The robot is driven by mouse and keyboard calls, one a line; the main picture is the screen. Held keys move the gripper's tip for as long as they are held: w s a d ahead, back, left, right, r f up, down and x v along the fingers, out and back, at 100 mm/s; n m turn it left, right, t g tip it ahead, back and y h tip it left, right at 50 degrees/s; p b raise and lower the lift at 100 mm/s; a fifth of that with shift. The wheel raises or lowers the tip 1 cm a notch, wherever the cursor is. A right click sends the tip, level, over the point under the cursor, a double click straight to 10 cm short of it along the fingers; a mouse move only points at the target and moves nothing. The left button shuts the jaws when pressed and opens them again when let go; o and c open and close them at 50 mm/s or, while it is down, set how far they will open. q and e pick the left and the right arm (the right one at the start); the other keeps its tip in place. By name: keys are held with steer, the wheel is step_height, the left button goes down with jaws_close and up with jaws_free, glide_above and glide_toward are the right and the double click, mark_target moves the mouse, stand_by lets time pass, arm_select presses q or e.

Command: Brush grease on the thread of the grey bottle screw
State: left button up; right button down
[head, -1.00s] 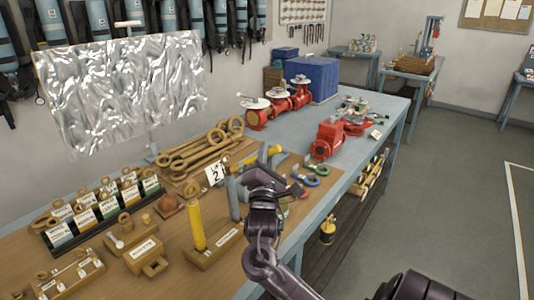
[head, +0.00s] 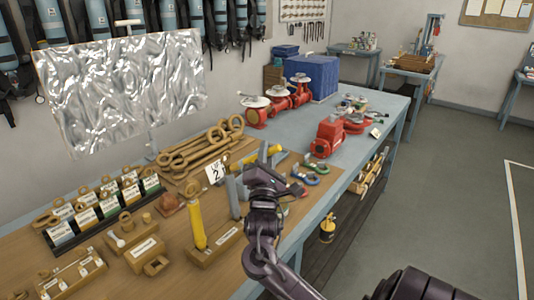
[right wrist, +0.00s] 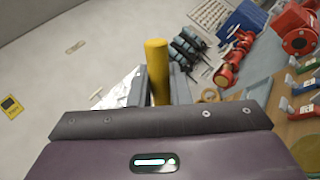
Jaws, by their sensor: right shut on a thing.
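A grey upright rod (head: 233,198), which looks like the grey bottle screw, stands beside a yellow one (head: 197,218) at a wooden block (head: 218,245) on the bench. Its thread is too small to make out. My right gripper (head: 264,165) is just right of the grey rod and a little above the bench. It is shut on a yellow rod-like thing (head: 272,151); in the right wrist view this yellow rod (right wrist: 157,72) sticks out between the grey fingers. I cannot tell whether it is a brush; no bristles show. My left gripper is out of view.
A card marked 2 (head: 215,173) stands behind the rods. Large wooden-coloured eye pieces (head: 200,148) lie at the back, labelled blocks (head: 105,205) at the left. Coloured shackles (head: 318,168) and a red machine (head: 328,138) are to the right. The grey benchtop (head: 272,124) has some free room.

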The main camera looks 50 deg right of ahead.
mark_target(279, 147)
steer(key=shift+r+p, duration=0.1)
steer(key=shift+p, duration=0.25)
stand_by(0.6)
steer(key=shift+f+p, duration=0.2)
steer(key=shift+p, duration=0.15)
stand_by(0.7)
steer(key=shift+r+p, duration=0.2)
steer(key=shift+p, duration=0.4)
stand_by(1.1)
steer(key=shift+s+r, duration=0.1)
steer(key=shift+r, duration=0.1)
steer(key=s+r+p, duration=0.1)
steer(key=p, duration=0.1)
steer(key=s+d+r+p, duration=0.1)
steer(key=p, duration=0.1)
steer(key=shift+s+d+r+p, duration=0.1)
steer(key=shift+s+r+p, duration=0.2)
steer(key=shift+s, duration=0.1)
steer(key=shift+s+d+r+p, duration=0.3)
steer(key=shift+s+r+p, duration=0.2)
steer(key=shift+s, duration=0.35)
stand_by(0.5)
